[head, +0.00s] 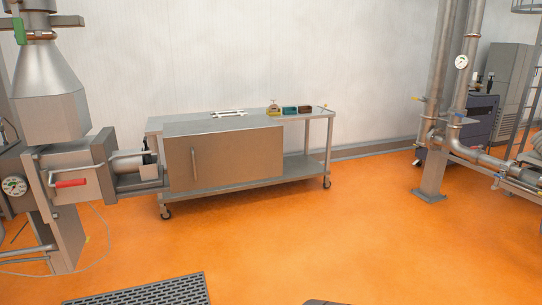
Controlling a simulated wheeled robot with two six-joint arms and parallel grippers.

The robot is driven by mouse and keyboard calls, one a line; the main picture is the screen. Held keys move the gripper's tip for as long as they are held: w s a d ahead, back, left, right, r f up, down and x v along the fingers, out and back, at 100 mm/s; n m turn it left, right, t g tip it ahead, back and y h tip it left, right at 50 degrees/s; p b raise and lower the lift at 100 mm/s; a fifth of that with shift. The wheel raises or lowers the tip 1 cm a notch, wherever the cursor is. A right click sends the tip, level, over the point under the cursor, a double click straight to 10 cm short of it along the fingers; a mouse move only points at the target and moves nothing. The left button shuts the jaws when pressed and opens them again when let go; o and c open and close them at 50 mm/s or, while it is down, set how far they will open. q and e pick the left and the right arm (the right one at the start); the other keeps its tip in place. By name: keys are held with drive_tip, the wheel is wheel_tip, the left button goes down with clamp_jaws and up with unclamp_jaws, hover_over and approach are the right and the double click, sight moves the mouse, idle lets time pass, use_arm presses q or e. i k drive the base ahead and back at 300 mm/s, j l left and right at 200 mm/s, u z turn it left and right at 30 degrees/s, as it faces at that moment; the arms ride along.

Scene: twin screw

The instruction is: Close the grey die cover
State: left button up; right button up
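A grey steel machine stands at the left edge of the head view. Its grey box-shaped housing (88,161) has a red handle (70,183) on the front. A short cylinder (126,165) and a small block (138,182) stick out from its right side. I cannot tell for sure which part is the die cover, or whether it is open. A flat grey-brown panel (235,158) with a vertical bar handle (193,160) stands upright in front of the steel table, close to the machine's right end. Neither of my grippers is in view.
The wheeled steel table (312,113) carries white tools (229,113) and small coloured bins (290,110). A dark floor grating (140,291) lies at the front. Pipes with a gauge (461,62) stand at the right. The orange floor (330,235) between is clear.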

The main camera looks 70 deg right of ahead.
sight(202, 154)
drive_tip(key=z, duration=2)
